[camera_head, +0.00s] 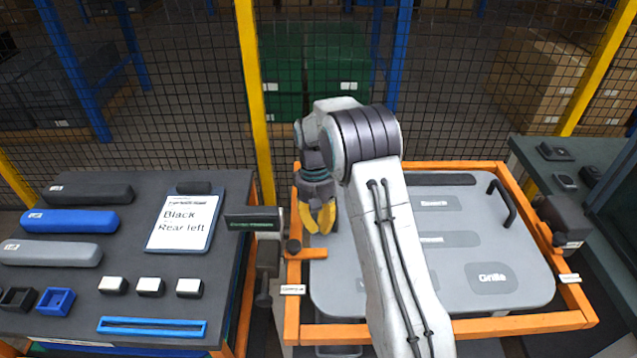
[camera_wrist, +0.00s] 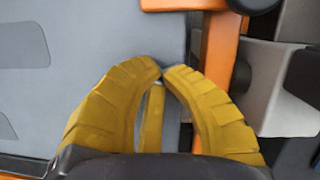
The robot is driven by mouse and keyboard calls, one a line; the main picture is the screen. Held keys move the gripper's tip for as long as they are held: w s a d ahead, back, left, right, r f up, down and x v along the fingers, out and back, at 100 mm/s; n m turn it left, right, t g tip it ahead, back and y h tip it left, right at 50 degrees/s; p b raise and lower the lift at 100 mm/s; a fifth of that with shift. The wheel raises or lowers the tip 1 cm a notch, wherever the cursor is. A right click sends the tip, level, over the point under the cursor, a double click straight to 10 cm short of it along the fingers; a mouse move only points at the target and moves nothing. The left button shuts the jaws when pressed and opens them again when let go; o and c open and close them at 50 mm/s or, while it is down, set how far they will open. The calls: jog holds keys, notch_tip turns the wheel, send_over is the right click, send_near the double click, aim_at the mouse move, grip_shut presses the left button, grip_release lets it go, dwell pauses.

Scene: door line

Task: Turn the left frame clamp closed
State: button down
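The left frame clamp shows in the head view as a dark round knob (camera_head: 293,246) on a short orange arm at the left rail of the orange frame (camera_head: 292,328). In the wrist view, a dark rounded part (camera_wrist: 258,4), likely that knob, is cut off at the top edge, beside the orange rail (camera_wrist: 218,55). My gripper (camera_head: 320,230) points down over the panel's left edge, just right of the knob and apart from it. Its yellow fingertips meet in the wrist view (camera_wrist: 163,72), with nothing seen between them. Part of the frame is hidden behind my arm.
A grey door panel (camera_head: 490,240) lies in the frame. A dark device with a green label (camera_head: 252,221) stands close left of the knob. The left table holds a clipboard (camera_head: 184,222) and door handles (camera_head: 68,221). Another dark clamp-like part (camera_head: 563,216) is at the right rail.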

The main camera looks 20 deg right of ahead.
jog(key=shift+w+d+r, duration=0.1)
jog(key=shift+w+r, duration=0.2)
jog(key=shift+w, duration=0.1)
jog(key=shift+w+r, duration=0.1)
jog(key=shift+r, duration=0.2)
jog(key=v, duration=0.8)
jog(key=shift+s+d+r, duration=0.2)
jog(key=shift+d+r, duration=0.05)
jog(key=shift+r, duration=0.15)
